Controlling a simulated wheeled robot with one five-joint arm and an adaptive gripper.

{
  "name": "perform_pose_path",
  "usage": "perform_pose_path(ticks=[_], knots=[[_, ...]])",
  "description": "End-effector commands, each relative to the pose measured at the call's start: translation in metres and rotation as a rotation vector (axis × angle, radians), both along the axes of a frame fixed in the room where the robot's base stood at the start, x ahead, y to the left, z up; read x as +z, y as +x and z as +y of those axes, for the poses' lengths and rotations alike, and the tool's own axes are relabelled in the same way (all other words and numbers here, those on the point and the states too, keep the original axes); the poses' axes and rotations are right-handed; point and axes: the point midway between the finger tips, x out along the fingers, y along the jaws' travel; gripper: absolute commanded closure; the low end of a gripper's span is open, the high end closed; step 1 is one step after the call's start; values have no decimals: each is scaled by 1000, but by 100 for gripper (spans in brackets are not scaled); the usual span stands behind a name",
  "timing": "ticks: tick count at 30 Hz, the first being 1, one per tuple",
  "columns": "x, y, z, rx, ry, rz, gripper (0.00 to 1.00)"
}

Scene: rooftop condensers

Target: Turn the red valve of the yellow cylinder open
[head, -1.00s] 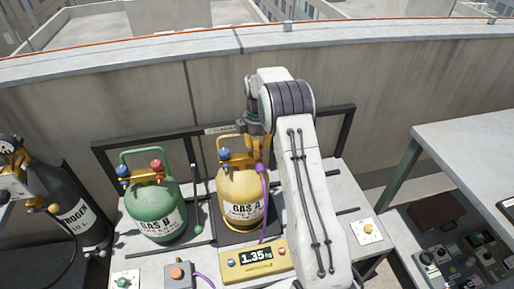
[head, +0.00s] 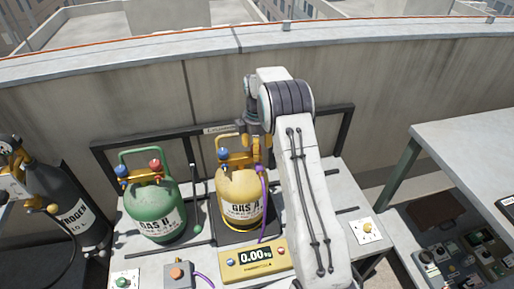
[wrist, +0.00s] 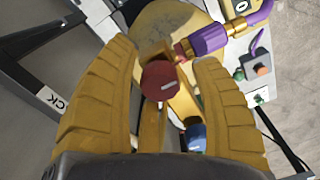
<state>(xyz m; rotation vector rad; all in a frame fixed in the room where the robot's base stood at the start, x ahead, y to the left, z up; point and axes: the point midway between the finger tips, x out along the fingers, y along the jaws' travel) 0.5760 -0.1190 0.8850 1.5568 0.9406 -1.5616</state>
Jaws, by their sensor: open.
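The yellow cylinder (head: 241,207), marked GAS A, stands upright on a scale (head: 254,262). Its red valve (wrist: 163,82) is a round knob with a pale mark, shown in the wrist view. My gripper (wrist: 165,54) is open, with one yellow finger on each side of the red knob. Small gaps show between the knob and the fingers; I see no clear contact. In the head view, my gripper and arm cover the red valve. The blue valve (wrist: 196,136) of the same cylinder is below the red one in the wrist view, near the right finger.
A purple hose (wrist: 210,38) joins the cylinder close to the fingers. A green cylinder (head: 157,212) with blue and red knobs stands to the left. A dark nitrogen cylinder (head: 68,205) is farther left. A black rail (head: 340,130) and a wall stand behind.

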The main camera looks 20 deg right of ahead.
Motion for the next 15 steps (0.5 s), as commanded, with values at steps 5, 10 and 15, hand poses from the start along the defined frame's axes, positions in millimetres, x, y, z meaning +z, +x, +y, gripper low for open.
perform_pose_path(ticks=[5, 10, 15], knots=[[7, 1, 0, 0, -1, -4, 42], [29, 2, 0, 0, -1, -6, 42], [58, 2, 0, 0, -2, -6, 42]])
